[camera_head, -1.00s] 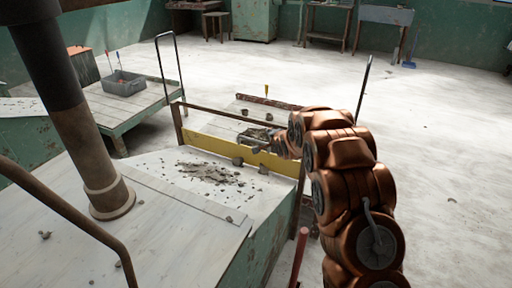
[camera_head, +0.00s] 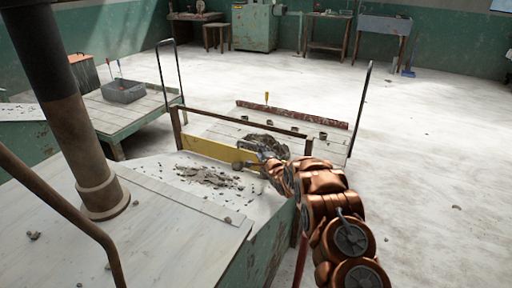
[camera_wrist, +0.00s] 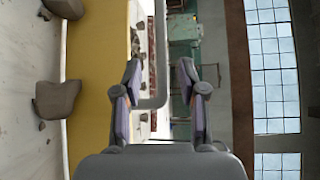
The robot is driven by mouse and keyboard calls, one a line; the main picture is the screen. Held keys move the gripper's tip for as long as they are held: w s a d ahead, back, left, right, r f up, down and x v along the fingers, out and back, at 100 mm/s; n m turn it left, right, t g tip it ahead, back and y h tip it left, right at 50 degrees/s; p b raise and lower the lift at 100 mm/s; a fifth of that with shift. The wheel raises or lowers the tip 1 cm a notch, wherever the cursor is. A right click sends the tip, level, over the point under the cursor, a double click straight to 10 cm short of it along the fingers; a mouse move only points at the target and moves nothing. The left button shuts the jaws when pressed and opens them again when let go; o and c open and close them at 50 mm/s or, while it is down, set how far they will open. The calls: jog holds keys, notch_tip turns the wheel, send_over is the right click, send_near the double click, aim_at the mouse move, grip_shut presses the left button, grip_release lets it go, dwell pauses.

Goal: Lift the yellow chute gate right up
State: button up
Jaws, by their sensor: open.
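The yellow chute gate (camera_head: 207,148) stands low across the end of the chute, between the posts of a brown frame. In the wrist view it is a yellow band (camera_wrist: 92,90) to the left of my fingers. A grey bar handle (camera_wrist: 160,50) runs between the two fingers along the gate's edge. My gripper (camera_wrist: 161,88) is open, with a finger on each side of the bar and gaps showing. In the head view my gripper (camera_head: 262,157) is small at the gate's right part, and my arm hides the gate's right end.
Clay trimmings (camera_head: 207,176) lie on the chute before the gate, with lumps near it. A grey clay heap (camera_head: 265,143) shows beyond the gate, on a low slatted platform (camera_head: 222,132). The frame's brown top rail (camera_head: 240,120) crosses above the gate. A grey bin (camera_head: 123,91) stands left.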

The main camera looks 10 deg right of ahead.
jog(key=shift+x, duration=3.15)
grip_shut()
